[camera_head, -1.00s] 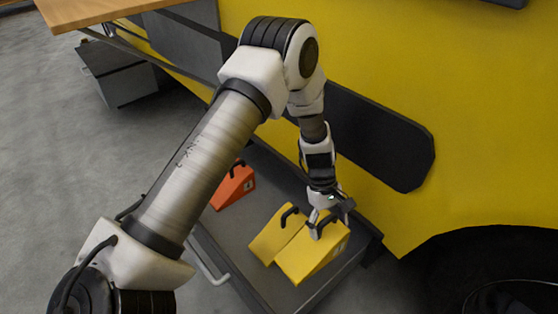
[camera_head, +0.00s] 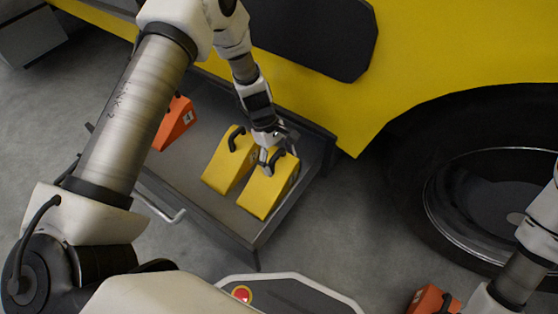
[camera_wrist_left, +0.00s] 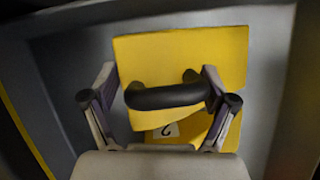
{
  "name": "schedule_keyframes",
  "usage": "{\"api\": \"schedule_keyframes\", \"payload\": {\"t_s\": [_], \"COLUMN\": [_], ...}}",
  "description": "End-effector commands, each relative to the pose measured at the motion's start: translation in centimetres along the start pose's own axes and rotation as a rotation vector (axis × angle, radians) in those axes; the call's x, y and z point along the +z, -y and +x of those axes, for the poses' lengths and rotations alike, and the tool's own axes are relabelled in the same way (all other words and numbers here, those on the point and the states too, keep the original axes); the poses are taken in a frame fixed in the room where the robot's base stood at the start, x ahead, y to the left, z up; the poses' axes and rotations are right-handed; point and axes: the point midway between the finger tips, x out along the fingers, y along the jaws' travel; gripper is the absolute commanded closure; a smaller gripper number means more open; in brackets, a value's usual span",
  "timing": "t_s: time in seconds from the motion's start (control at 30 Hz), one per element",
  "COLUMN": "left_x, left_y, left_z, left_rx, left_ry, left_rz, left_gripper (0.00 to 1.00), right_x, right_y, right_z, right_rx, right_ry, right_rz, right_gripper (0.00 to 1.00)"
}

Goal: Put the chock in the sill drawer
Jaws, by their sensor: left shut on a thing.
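The sill drawer (camera_head: 182,168) is pulled out below the yellow vehicle body. Two yellow chocks, a left one (camera_head: 224,165) and a right one (camera_head: 267,192), sit side by side in it. An orange chock (camera_head: 176,122) is at its left end, partly behind my left arm. My left gripper (camera_head: 276,160) is shut on the black handle of the right yellow chock. In the left wrist view this chock (camera_wrist_left: 180,58) shows its handle between the fingers (camera_wrist_left: 160,92) and a number label. Another orange chock (camera_head: 430,299) is at the bottom right, cut off by the frame. My right gripper is out of view.
The drawer has a bar handle (camera_head: 160,207) on its front. A large wheel (camera_head: 490,205) stands to the right. Grey floor (camera_head: 345,220) is clear between drawer and wheel. A grey box (camera_head: 30,38) is at the upper left.

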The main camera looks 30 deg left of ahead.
Motion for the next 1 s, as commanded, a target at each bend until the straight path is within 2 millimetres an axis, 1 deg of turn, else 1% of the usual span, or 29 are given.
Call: {"api": "schedule_keyframes", "payload": {"t_s": [0.07,0.1,0.13,0.47,0.57,0.67,0.8,0.9,1.0], "left_x": [-0.1,-0.1,-0.1,0.0,0.1,0.3,0.4,0.3,0.2], "left_y": [0.0,0.0,0.0,0.0,0.0,0.0,0.0,0.0,0.0], "left_z": [0.2,0.2,0.2,0.1,-0.7,-2.8,-6.6,-9.1,-11.0], "left_rx": [0.000,-0.001,-0.001,-0.001,0.000,0.001,0.003,0.002,0.001], "left_ry": [0.001,0.000,0.000,0.000,0.001,0.001,0.001,0.000,0.001], "left_rz": [0.000,0.000,0.000,0.000,0.000,0.000,-0.001,0.001,0.000], "left_gripper": [0.85,0.08,0.00,0.00,0.00,0.00,0.00,0.00,0.00], "right_x": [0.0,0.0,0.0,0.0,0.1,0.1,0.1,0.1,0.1], "right_y": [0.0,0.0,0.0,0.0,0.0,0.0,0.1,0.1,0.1], "right_z": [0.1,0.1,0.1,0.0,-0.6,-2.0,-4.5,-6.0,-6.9], "right_rx": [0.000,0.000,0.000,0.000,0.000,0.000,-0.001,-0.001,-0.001], "right_ry": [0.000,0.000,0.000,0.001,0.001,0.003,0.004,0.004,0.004], "right_rz": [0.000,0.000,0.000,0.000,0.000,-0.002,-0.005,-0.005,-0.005], "right_gripper": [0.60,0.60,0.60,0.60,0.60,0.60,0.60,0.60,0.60]}}
